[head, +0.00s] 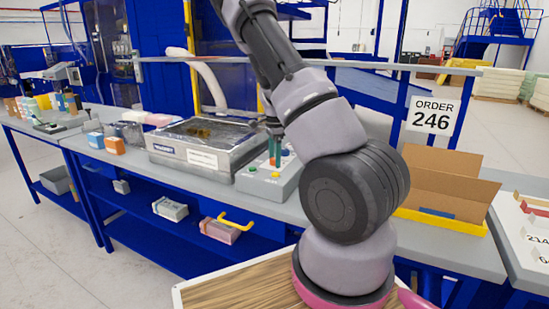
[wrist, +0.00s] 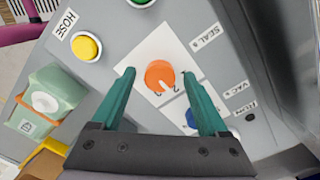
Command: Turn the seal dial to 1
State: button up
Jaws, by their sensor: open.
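The orange seal dial (wrist: 159,75) sits on a white card on the grey control panel, beside the label "SEAL S". It has a small white mark near its lower edge; the numbers around it are too small to read surely. My gripper (wrist: 160,74) is open, with one teal fingertip on each side of the dial and a visible gap to it in the picture. Whether the tips touch the panel cannot be told. In the head view, my gripper (head: 274,150) points down over the control box (head: 268,184); my arm hides part of this area.
A blue dial (wrist: 191,118) by "VAC S" is partly hidden behind the right finger. A yellow button (wrist: 86,46) by "HOSE" and a green button (wrist: 140,1) are nearby. The silver sealing machine (head: 190,150) stands left of the box, an open cardboard box (head: 450,178) right.

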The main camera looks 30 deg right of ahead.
grip_shut()
jog(key=shift+n, duration=0.3)
jog(key=n, duration=0.4)
jog(key=shift+n, duration=2.1)
grip_release()
